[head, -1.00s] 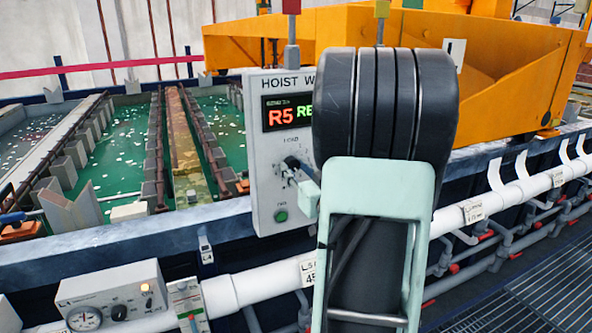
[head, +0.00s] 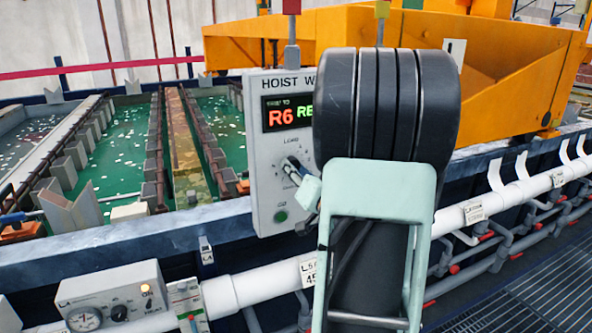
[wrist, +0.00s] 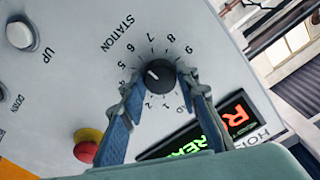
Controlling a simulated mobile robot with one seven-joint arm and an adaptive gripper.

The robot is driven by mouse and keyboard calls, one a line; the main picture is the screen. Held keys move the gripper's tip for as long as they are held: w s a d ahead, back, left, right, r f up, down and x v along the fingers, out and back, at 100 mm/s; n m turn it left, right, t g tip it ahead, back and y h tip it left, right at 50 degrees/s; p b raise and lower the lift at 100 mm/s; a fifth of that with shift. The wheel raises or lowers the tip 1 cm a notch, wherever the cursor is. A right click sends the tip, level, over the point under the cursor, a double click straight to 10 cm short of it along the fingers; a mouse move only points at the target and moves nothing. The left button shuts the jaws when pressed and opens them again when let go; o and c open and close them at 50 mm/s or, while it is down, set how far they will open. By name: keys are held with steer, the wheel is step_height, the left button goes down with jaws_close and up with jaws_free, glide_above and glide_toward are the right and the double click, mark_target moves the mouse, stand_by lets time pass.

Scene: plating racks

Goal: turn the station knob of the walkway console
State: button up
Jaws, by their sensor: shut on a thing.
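The station knob (wrist: 158,76) is round and black with a white pointer mark, on a numbered dial of the grey walkway console (wrist: 75,60). In the wrist view its mark points up-left, toward the 5 and 6 side. My gripper (wrist: 157,78) is shut on it, with one blue-grey finger on each side. In the head view my fingertips reach the left part of the console (head: 262,200), below the LOAD label, and hide most of the knob. The console display (head: 288,115) reads R6, with green letters partly cut off by my arm.
The wrist view shows a red emergency button (wrist: 87,145) and a white UP button (wrist: 20,34) on the panel. A green button (head: 280,216) sits low on the console. Tanks of green liquid (head: 125,135) lie left; an orange hoist (head: 530,70) stands behind.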

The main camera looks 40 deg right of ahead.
steer(key=shift+m, duration=0.3)
steer(key=o, duration=1.2)
steer(key=shift+c, duration=0.2)
steer(key=v, duration=1.2)
